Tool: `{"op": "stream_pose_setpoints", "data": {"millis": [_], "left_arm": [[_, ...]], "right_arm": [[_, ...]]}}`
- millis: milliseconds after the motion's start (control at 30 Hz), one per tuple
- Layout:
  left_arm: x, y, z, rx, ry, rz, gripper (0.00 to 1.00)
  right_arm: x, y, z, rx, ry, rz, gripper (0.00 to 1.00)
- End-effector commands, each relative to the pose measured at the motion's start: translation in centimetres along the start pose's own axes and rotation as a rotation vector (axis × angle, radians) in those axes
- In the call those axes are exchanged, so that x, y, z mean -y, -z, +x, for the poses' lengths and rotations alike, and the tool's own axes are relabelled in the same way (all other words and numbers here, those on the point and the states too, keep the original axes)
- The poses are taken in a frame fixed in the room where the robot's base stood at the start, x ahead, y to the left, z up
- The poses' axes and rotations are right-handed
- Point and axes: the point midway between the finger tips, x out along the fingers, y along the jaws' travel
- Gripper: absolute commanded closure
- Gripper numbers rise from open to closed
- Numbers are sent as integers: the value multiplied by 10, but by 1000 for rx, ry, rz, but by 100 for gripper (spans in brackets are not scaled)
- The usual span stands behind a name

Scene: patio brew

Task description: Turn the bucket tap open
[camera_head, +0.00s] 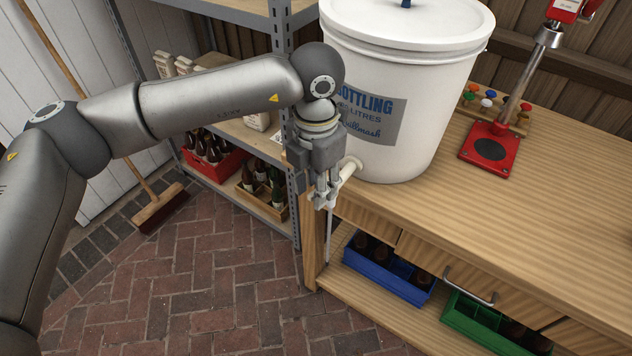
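The white bottling bucket (413,145) stands upright with its lid on, near the left end of the wooden workbench. Its white tap (348,168) sticks out low on the left side, past the bench's edge. A thin tube (329,235) hangs down below the tap. My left gripper (325,201) points down at the tap's outer end, with its fingers right at or against it. The fingers partly hide the tap's handle. I cannot tell whether they touch it or how far apart they are. My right gripper does not show.
A red bottle capper (489,148) and a rack of coloured caps (494,106) stand on the bench. Below are a blue crate (386,275) and a green crate (478,325). A metal shelf with bottles and a broom (160,206) are at left. The brick floor is clear.

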Motion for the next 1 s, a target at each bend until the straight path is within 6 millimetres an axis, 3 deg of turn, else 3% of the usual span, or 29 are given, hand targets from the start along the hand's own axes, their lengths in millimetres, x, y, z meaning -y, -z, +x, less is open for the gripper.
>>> {"op": "stream_pose_setpoints", "data": {"millis": [167,633,800,1000], "left_arm": [[0,0,-13,1,-1,0,68],[0,-1,-104,2,-2,-1,68],[0,0,-118,0,-1,0,68],[0,0,-120,0,0,0,68]], "right_arm": [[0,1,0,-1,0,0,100],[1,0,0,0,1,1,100],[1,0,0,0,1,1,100],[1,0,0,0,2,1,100]]}}
